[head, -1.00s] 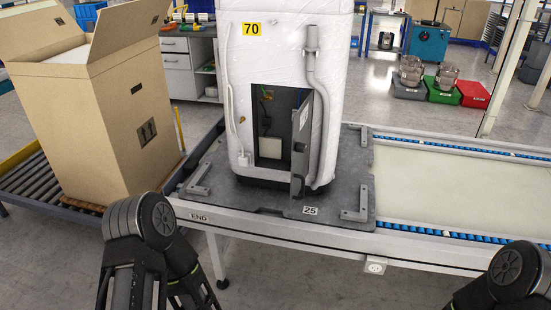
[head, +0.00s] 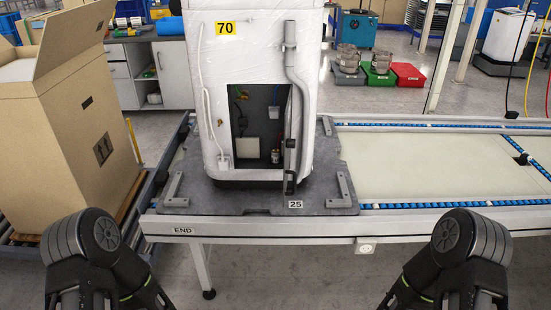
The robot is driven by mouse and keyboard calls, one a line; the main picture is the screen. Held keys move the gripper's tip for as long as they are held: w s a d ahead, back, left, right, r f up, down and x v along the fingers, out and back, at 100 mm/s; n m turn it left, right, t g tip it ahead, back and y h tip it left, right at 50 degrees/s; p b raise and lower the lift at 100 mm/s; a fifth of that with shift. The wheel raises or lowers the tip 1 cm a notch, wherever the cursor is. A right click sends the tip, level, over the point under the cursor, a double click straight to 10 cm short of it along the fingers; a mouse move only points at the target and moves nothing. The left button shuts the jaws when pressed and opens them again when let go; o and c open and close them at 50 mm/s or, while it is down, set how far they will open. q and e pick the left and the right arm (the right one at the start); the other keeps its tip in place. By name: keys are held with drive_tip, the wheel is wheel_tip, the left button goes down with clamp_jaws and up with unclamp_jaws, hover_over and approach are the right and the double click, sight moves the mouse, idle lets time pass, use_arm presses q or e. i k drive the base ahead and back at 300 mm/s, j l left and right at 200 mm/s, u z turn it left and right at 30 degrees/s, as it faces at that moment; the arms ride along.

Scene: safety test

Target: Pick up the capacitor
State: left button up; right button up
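A tall white appliance (head: 255,60) stands upright on a grey pallet plate (head: 250,201) on the conveyor. A dark opening low in its front shows wires, a pale box and a small silvery cylinder (head: 275,156) at the lower right of the opening, which looks like the capacitor. It is too small to make out clearly. The open door (head: 291,140) stands nearly edge-on at the right of the opening, close to the cylinder. Only dark links of my two arms show at the bottom left and right. Neither gripper is in view.
An open cardboard box (head: 75,125) stands left of the appliance. A grey hose (head: 299,75) runs down the appliance's right front. The conveyor (head: 425,165) is clear to the right. Green (head: 378,76) and red (head: 407,75) bins stand on the floor behind.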

sight(276, 153)
drive_tip(key=z, duration=0.65)
drive_tip(key=i+j+z, duration=0.1)
drive_tip(key=j+z, duration=0.25)
drive_tip(key=z, duration=0.15)
drive_tip(key=j+z, duration=0.3)
drive_tip(key=z, duration=0.15)
drive_tip(key=j+z, duration=0.35)
drive_tip(key=z, duration=0.15)
drive_tip(key=k+j+z, duration=0.1)
drive_tip(key=j+z, duration=0.2)
drive_tip(key=z, duration=0.2)
drive_tip(key=k+j+z, duration=0.1)
drive_tip(key=k+j, duration=0.15)
drive_tip(key=j, duration=0.3)
drive_tip(key=k+j+z, duration=0.1)
drive_tip(key=k+j, duration=0.2)
drive_tip(key=j, duration=0.2)
drive_tip(key=k+j+z, duration=0.15)
drive_tip(key=k+j, duration=0.15)
drive_tip(key=j, duration=0.2)
drive_tip(key=k+j+z, duration=0.1)
drive_tip(key=k+j, duration=0.25)
drive_tip(key=j, duration=0.15)
